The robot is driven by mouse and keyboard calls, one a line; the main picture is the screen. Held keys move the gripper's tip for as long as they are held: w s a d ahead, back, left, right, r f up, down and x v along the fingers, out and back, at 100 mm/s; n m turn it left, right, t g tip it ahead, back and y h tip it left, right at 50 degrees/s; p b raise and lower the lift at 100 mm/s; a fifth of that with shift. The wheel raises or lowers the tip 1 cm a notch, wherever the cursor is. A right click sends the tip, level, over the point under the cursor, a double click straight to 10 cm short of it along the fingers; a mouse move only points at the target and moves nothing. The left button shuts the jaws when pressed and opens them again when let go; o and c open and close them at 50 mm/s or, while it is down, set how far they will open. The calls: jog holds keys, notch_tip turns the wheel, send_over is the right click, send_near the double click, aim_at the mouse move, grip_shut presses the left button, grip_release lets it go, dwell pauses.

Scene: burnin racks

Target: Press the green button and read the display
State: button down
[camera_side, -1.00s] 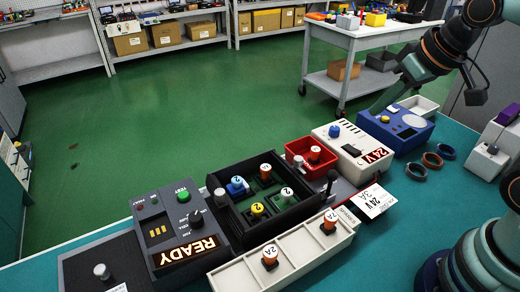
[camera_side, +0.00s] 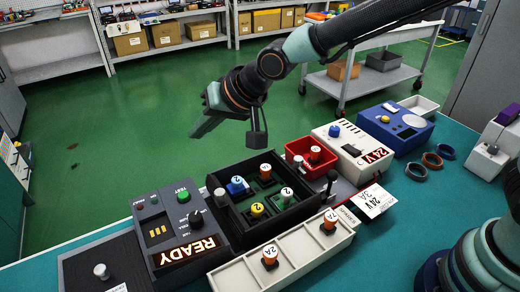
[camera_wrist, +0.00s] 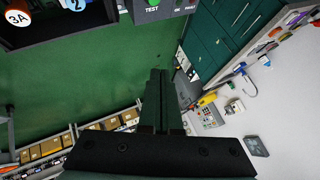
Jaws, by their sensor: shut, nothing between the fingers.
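The green button (camera_side: 183,195) is on a dark grey tester box (camera_side: 168,224) at the left of the bench, by a TEST label. The display (camera_side: 187,250) on the box's front is lit and reads READY. My gripper (camera_side: 193,136) is shut and empty, in the air above and beyond the box, apart from the button. In the wrist view its closed fingers (camera_wrist: 159,73) point up the picture, and the green button (camera_wrist: 152,3) is at the top edge, partly cut off.
A black tray (camera_side: 240,222) with several labelled knobbed pieces stands right of the box. A cream tray (camera_side: 297,249), a red bin (camera_side: 297,151), a white 24 V unit (camera_side: 337,134) and a blue device (camera_side: 400,120) are also on the bench. Open green floor (camera_side: 80,130) lies beyond.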

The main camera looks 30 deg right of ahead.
send_over(183, 196)
notch_tip(183, 196, down, 2)
jog(key=f, duration=0.1)
jog(key=shift+s+d+r+y, duration=0.25)
jog(key=shift+s+d+y, duration=0.05)
jog(key=shift+s, duration=0.1)
jog(key=shift+f, duration=0.1)
jog(key=shift+f, duration=4.3)
jog(key=shift+f, duration=0.1)
jog(key=shift+d+f, duration=0.1)
jog(key=shift+f, duration=0.2)
jog(key=shift+f, duration=0.45)
jog(key=shift+r, duration=0.85)
